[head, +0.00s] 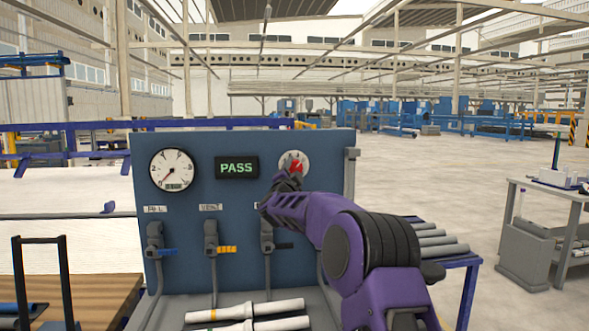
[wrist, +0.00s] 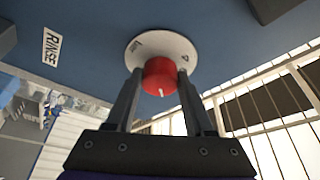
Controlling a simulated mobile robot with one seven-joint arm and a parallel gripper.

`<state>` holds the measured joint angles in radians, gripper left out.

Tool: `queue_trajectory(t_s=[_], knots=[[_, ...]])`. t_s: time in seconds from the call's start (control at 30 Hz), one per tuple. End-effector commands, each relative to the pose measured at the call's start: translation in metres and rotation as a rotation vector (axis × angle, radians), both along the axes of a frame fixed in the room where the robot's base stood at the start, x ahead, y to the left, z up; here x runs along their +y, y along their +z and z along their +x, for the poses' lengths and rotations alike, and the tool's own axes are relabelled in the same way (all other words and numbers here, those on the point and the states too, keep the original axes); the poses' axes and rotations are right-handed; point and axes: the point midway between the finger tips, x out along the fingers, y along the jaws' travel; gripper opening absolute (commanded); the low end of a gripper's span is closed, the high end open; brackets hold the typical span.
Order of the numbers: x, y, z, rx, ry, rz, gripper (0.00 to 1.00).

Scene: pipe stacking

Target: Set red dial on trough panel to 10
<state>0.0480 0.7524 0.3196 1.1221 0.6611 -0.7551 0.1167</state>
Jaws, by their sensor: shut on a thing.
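The red dial (head: 295,166) sits on a round white scale plate (head: 301,158) at the upper right of the blue trough panel (head: 215,196). In the wrist view the red dial (wrist: 160,76) shows a small white pointer mark. My gripper (wrist: 157,84) has one finger on each side of the dial and is shut on it. In the head view my gripper (head: 289,176) covers part of the dial from below.
A gauge (head: 171,170) and a green "PASS" display (head: 237,167) are left of the dial.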

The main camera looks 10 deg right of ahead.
Motion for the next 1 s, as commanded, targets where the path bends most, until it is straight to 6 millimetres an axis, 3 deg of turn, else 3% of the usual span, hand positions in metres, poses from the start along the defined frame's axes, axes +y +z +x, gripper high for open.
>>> queue_trajectory(t_s=[0.43, 1.0], knots=[[0.0011, 0.0036, 0.0003, 0.001, 0.001, 0.298, 0.00], [0.0010, 0.0021, 0.0002, 0.000, 0.001, 0.377, 0.00]])
